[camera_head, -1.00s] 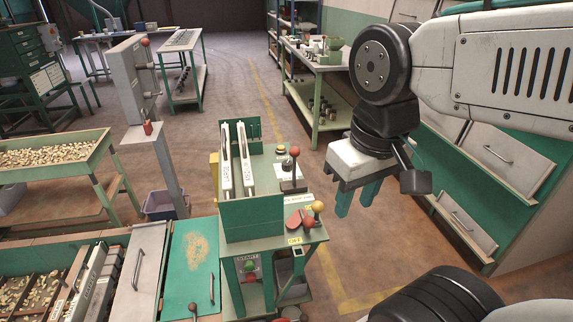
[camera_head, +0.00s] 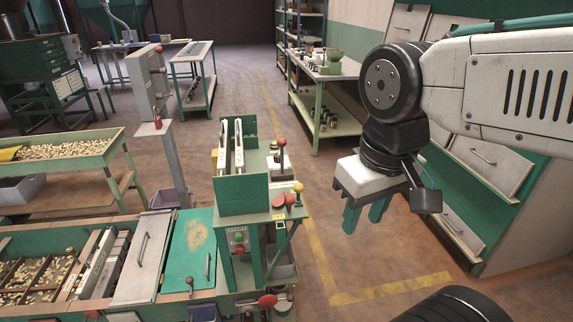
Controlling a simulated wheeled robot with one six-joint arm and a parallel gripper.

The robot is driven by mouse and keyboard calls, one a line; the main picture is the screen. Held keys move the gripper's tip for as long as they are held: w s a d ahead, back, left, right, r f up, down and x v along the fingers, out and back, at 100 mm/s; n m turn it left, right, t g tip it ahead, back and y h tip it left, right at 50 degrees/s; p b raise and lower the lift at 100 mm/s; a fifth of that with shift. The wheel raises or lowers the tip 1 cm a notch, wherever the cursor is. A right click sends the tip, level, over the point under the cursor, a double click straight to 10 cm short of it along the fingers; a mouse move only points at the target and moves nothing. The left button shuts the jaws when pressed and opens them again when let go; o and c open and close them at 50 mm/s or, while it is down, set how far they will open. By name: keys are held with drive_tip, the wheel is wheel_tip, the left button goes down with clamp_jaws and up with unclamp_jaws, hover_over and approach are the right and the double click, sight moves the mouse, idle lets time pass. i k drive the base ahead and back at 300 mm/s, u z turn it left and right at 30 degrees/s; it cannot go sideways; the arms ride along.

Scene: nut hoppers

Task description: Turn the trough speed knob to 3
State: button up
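I cannot make out a knob marked as the trough speed knob, and no number scale is readable. A green control stand (camera_head: 240,195) in the middle carries a red-ball lever (camera_head: 281,143), a yellow ball (camera_head: 297,187), red knobs (camera_head: 284,200) and a START panel (camera_head: 238,239) with a green button. Below, a red handle (camera_head: 267,301) shows near the bottom edge. A grey post (camera_head: 149,85) at left bears small red knobs. My gripper (camera_head: 365,216) hangs right of the stand, apart from it, its two green fingers parted and empty.
A green trough bench (camera_head: 92,232) with nuts and lids fills the lower left. A nut tray table (camera_head: 118,136) stands behind it, with a purple bin (camera_head: 171,198) nearby. Green cabinets (camera_head: 515,205) stand at right. The yellow-marked floor (camera_head: 340,270) between is clear.

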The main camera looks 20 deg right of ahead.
sight(277, 156)
drive_tip(key=z, duration=0.55)
drive_tip(key=i, duration=1.05)
drive_tip(key=u, duration=0.4)
